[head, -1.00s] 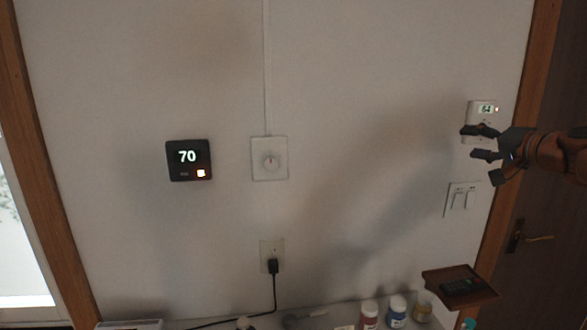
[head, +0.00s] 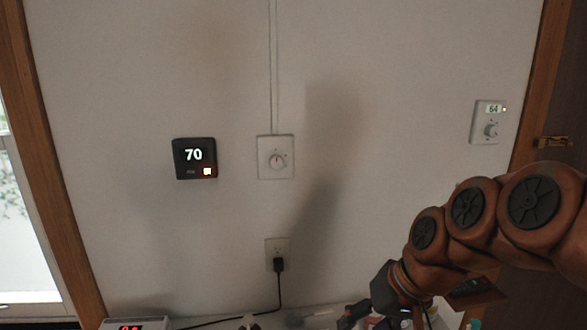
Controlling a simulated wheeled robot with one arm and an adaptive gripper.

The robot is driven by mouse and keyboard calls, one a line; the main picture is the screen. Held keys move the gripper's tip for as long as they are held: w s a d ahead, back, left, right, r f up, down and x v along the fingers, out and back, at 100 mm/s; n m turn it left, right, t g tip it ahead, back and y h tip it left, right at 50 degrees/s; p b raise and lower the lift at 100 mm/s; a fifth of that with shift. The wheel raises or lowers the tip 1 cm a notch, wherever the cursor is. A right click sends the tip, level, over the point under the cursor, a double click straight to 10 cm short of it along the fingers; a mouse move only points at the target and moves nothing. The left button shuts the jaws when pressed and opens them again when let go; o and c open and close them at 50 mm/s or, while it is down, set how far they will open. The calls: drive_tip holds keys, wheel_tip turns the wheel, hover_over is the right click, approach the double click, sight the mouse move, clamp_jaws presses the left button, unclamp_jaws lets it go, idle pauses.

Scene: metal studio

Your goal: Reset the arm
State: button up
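My orange-brown arm reaches in from the right edge and bends down to the lower middle of the head view. My gripper (head: 362,317) is at the bottom edge, low in front of the shelf, and partly cut off by the frame. Its dark fingers point down and left, and I cannot tell how far apart they are. I see nothing clearly held in it.
On the wall are a black thermostat (head: 194,158) reading 70, a white dial plate (head: 275,157), a white thermostat (head: 487,122) reading 64, and an outlet (head: 277,247) with a black plug. My arm hides the light switch and most of the bottles. The upper wall is free.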

drive_tip(key=s+d+f+g+h, duration=0.2)
drive_tip(key=s+f, duration=0.3)
drive_tip(key=s, duration=0.4)
drive_tip(key=s+d+f+g+h, duration=0.2)
drive_tip(key=s+d+f, duration=0.2)
drive_tip(key=s, duration=0.5)
drive_tip(key=shift+d+f, duration=0.3)
drive_tip(key=shift+f, duration=0.3)
drive_tip(key=shift+s, duration=0.1)
drive_tip(key=shift+c, duration=0.4)
